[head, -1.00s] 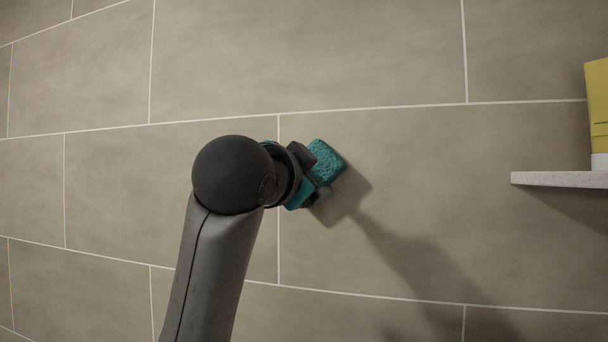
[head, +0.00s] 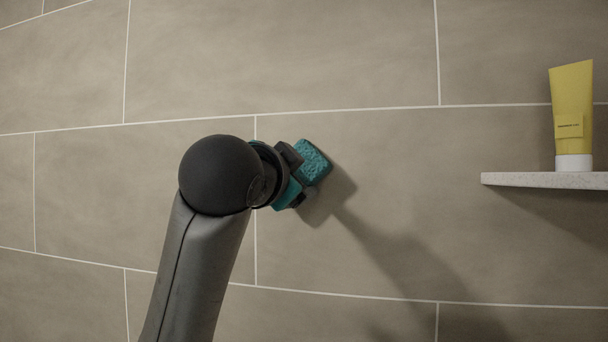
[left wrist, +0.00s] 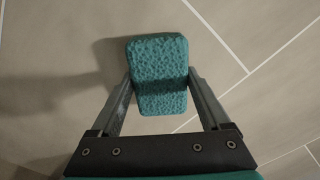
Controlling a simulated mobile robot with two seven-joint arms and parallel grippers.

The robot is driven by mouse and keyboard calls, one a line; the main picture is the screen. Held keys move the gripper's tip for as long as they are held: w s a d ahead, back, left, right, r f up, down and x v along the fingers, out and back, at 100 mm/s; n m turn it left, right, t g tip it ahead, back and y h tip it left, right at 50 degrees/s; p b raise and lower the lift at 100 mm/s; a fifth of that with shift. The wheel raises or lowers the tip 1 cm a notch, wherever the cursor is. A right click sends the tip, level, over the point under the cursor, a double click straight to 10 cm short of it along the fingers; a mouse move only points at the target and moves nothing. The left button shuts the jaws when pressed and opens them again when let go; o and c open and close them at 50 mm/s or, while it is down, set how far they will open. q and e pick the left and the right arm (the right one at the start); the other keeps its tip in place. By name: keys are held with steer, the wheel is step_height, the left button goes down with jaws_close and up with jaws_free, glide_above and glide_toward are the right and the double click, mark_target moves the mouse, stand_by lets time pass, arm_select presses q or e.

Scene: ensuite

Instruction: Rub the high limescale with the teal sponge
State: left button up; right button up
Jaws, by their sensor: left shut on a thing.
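The teal sponge (head: 313,161) is a porous block in front of the tiled wall in the head view. My left gripper (head: 303,172) is shut on it, and my own arm hides part of the hold. In the left wrist view the sponge (left wrist: 158,62) sits between the two fingers of the left gripper (left wrist: 160,92), its far end reaching past the fingertips towards the wall. I cannot tell whether it touches the wall. No limescale mark can be made out on the tiles in either view. My right gripper is not in view.
A speckled pale shelf (head: 540,181) juts from the wall at the right, with a yellow tube (head: 572,110) standing on its white cap. The wall (head: 400,210) of large brown-grey tiles is bare between the sponge and the shelf.

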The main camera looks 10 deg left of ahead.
arm_select(q)
steer(key=shift+w+a, duration=0.1)
steer(key=shift+a, duration=0.9)
steer(key=shift+s, duration=2.9)
steer(key=shift+s+a, duration=0.1)
steer(key=shift+s, duration=1.4)
